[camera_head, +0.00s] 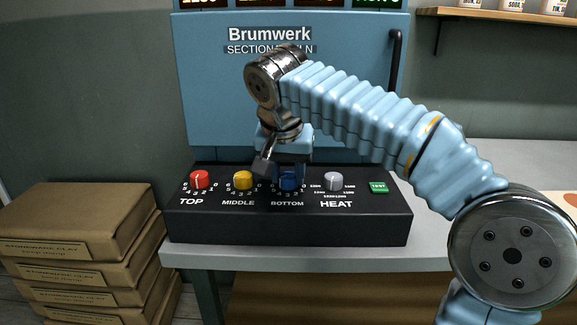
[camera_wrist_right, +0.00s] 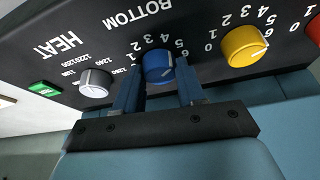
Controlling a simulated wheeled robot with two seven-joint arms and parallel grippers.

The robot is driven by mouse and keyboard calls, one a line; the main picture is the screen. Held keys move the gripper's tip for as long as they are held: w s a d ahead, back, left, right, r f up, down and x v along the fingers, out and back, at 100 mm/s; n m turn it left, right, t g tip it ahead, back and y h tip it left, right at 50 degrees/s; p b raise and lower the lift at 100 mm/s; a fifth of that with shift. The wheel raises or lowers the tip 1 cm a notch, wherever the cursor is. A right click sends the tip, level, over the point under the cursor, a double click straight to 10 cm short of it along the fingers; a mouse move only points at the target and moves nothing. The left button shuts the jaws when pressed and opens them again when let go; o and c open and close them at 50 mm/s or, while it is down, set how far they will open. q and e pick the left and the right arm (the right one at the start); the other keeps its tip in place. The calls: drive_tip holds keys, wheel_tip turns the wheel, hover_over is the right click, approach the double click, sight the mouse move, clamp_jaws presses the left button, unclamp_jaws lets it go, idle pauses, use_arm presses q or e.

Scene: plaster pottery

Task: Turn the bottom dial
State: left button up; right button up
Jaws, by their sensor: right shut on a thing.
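The bottom dial is a blue knob (camera_head: 289,184) on the black control box (camera_head: 290,226), above the label BOTTOM. In the right wrist view the blue knob (camera_wrist_right: 158,66) sits between the two blue fingers. My right gripper (camera_head: 290,172) reaches down from above and is shut on the blue knob; it also shows in the right wrist view (camera_wrist_right: 158,82). The fingers partly hide the numbers around the knob in the head view. My left gripper is not in view.
The red TOP dial (camera_head: 199,180) and yellow MIDDLE dial (camera_head: 243,180) stand to the left. The grey HEAT dial (camera_head: 334,181) and green TEST button (camera_head: 379,187) stand to the right. The blue kiln (camera_head: 225,105) rises behind the box. Stacked clay boxes (camera_head: 75,222) are at left.

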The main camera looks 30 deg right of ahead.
drive_tip(key=m+g, duration=0.1)
drive_tip(key=m, duration=0.2)
drive_tip(key=m+g+h, duration=0.1)
drive_tip(key=m, duration=0.3)
drive_tip(key=shift+w+a, duration=0.1)
drive_tip(key=shift+w, duration=0.05)
idle(0.4)
drive_tip(key=o, duration=1)
